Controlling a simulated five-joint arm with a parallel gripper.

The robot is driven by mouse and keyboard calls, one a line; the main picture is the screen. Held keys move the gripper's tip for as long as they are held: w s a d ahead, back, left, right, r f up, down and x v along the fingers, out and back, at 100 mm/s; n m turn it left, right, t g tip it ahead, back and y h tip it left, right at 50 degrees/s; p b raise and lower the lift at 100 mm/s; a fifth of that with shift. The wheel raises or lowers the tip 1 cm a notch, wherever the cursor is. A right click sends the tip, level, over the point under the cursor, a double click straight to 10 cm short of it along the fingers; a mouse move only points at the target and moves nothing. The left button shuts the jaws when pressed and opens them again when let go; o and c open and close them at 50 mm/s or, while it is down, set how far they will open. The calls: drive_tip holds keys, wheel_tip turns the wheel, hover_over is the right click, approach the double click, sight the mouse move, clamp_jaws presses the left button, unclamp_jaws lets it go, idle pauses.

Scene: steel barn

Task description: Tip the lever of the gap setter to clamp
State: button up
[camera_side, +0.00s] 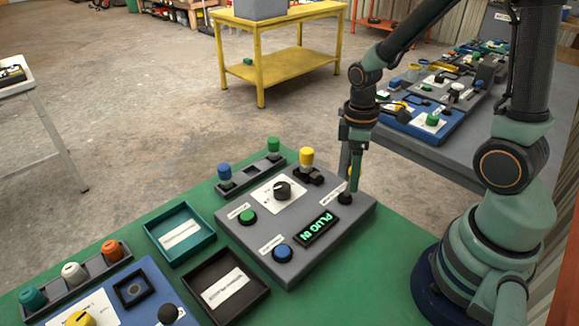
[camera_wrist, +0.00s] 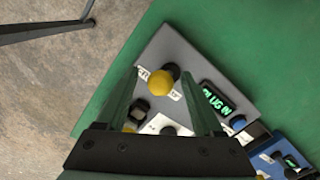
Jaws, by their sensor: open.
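The grey device box (camera_side: 235,232) with a green "PLUG IN" display (camera_side: 317,229) sits on the green table top; I take it to be the gap setter. Its lever has a yellow ball (camera_wrist: 162,83) and a dark base (camera_side: 345,198), near the box's far right corner. White labels lie on both sides of the lever in the wrist view. My gripper (camera_side: 354,178) points down at the lever and partly hides it in the side view. In the wrist view, my gripper (camera_wrist: 160,76) is open, with the yellow ball between its fingers. Contact and exact lever tilt cannot be told.
The box also carries a black dial (camera_side: 283,190), a green button (camera_side: 247,216), a blue button (camera_side: 283,252) and a yellow-topped piece (camera_side: 307,158). Teal (camera_side: 205,250) and dark brown (camera_side: 262,292) trays lie left and front. A blue panel (camera_side: 60,309) stands front left.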

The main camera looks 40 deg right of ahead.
drive_tip(key=shift+f, duration=0.1)
clamp_jaws()
idle(1.4)
